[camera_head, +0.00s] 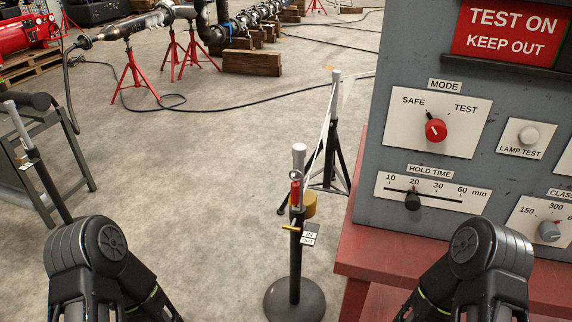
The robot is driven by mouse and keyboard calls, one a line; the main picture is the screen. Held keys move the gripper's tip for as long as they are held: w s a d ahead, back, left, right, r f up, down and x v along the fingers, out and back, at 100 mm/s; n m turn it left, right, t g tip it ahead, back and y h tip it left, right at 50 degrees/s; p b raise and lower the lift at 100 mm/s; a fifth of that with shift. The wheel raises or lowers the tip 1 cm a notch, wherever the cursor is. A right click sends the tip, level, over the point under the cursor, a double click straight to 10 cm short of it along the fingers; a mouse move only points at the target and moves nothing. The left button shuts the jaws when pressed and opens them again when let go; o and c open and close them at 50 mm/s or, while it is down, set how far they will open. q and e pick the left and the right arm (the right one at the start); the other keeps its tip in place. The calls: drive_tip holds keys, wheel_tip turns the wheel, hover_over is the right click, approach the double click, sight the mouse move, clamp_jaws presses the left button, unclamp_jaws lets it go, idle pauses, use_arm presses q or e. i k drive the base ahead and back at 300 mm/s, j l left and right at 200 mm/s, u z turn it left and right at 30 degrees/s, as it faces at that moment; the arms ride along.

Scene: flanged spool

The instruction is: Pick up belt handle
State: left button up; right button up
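A black post (296,258) with a round base stands on the floor at the middle bottom. Its top carries a grey cylinder (299,158), with a small red part (295,193) below it. This may be the belt handle; I cannot tell which part the name means. A brass-coloured peg (291,227) and a small IN/OUT tag (311,235) are on the post. Only links of my two arms show at the bottom corners; both grippers are out of view.
A grey control panel (365,160) with knobs stands on a red bench (375,255) at the right. A dark frame (65,155) is at left. Open concrete floor lies between.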

sight(295, 185)
drive_tip(key=i+j+z, duration=0.1)
drive_tip(key=j, duration=0.25)
drive_tip(key=i+j+z, duration=0.1)
drive_tip(key=j, duration=0.3)
drive_tip(key=i+j+z, duration=0.15)
drive_tip(key=j, duration=0.25)
drive_tip(key=i+j+z, duration=0.1)
drive_tip(key=i+j, duration=0.15)
drive_tip(key=j, duration=0.2)
drive_tip(key=i+j+z, duration=0.1)
drive_tip(key=j, duration=0.3)
